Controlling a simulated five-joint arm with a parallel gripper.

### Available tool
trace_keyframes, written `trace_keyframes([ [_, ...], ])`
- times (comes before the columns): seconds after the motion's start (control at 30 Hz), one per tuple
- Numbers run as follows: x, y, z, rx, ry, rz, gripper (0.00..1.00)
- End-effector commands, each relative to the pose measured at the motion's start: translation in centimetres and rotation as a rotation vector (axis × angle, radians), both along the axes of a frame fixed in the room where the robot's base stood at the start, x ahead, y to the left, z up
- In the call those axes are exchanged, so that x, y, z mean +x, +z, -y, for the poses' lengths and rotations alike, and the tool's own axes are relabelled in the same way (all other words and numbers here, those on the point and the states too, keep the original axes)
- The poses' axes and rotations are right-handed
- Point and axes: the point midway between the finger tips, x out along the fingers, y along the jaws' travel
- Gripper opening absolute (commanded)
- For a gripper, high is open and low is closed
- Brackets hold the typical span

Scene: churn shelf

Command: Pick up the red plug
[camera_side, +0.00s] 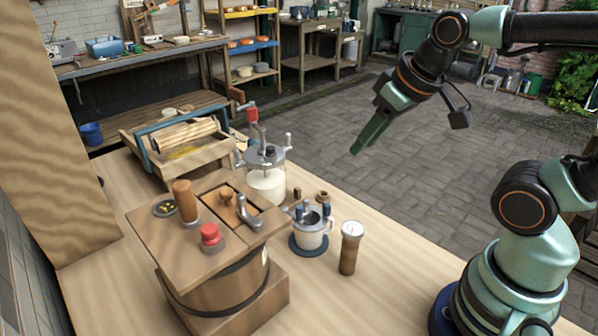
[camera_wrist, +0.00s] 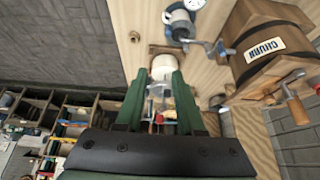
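The red plug (camera_side: 211,237) is a small red knob with a pale lower rim. It sits upright on the wooden lid of the barrel churn (camera_side: 222,283) in the side view, near the lid's front edge. I cannot make out the plug in the wrist view, where the churn (camera_wrist: 268,45) shows at upper right with its label. My gripper (camera_side: 364,146) is high in the air, to the right of the churn and well apart from the plug. In the wrist view its green fingers (camera_wrist: 158,74) stand apart with nothing held between them.
On the lid stand a wooden handle (camera_side: 185,201) and a metal lever (camera_side: 249,214). A glass jar with a crank (camera_side: 266,180), a metal cup (camera_side: 310,229) and a gauge-topped cylinder (camera_side: 350,247) stand nearby. A wooden panel (camera_side: 45,130) rises at left.

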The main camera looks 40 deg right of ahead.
Motion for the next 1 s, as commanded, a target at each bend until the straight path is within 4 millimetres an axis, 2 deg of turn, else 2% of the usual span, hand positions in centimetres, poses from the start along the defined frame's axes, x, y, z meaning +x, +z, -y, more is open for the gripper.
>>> trace_keyframes([
  [0.27,0.0,0.0,0.0,0.0,0.0,0.0,0.38],
  [0.33,0.0,0.0,0.0,0.0,0.0,0.0,0.6],
  [0.67,0.1,0.1,-0.1,-0.002,0.007,-0.002,0.6],
  [0.83,1.3,1.9,-2.2,-0.028,0.124,-0.044,0.6],
  [1.0,3.3,5.1,-7.0,-0.086,0.373,-0.131,0.6],
])
